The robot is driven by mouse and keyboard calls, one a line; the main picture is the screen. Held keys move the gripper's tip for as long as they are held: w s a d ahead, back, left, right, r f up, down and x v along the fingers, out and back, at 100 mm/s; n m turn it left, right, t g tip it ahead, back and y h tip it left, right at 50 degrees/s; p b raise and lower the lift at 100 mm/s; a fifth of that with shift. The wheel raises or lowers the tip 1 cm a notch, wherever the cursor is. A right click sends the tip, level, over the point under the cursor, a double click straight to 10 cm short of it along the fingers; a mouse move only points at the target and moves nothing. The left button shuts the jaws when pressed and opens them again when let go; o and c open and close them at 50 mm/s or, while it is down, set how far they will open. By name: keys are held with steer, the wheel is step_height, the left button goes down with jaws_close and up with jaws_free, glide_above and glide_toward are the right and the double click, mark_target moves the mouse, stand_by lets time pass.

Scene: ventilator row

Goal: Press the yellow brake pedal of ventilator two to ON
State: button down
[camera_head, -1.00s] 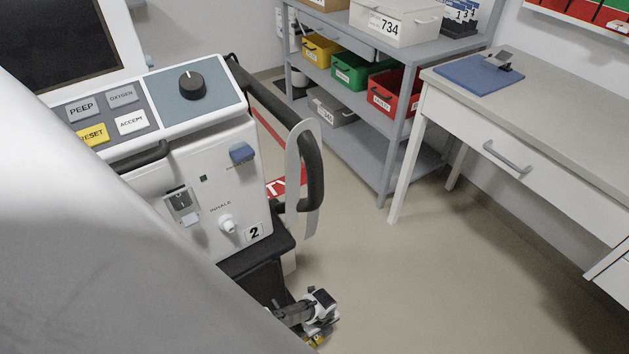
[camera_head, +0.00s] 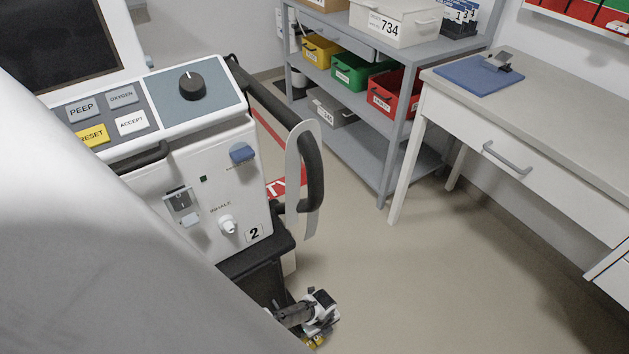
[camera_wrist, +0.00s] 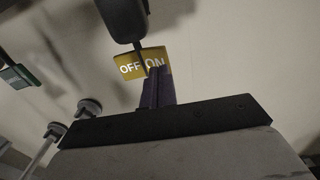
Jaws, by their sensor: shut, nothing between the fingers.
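The yellow brake pedal (camera_wrist: 131,67), marked OFF on the left and ON on the right, shows in the wrist view below a dark caster part (camera_wrist: 122,18). My gripper (camera_wrist: 157,72) is shut and empty. In the head view, ventilator two (camera_head: 215,190) stands at the left with a "2" label. A small patch of yellow (camera_head: 318,340) shows low by its base, and my arm hides much of that area.
A grey shelf (camera_head: 385,140) with coloured bins stands behind the ventilator. A desk (camera_head: 540,130) with a blue clipboard (camera_head: 478,75) is at the right. The floor (camera_head: 400,290) between them is clear. A curved black handle (camera_head: 313,170) sticks out from the ventilator's right side.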

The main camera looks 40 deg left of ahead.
steer(key=shift+f, duration=0.2)
stand_by(0.5)
steer(key=shift+f+b, duration=1.45)
steer(key=shift+b, duration=0.15)
steer(key=shift+r+p, duration=2.8)
steer(key=shift+r, duration=0.85)
steer(key=shift+d+f, duration=0.1)
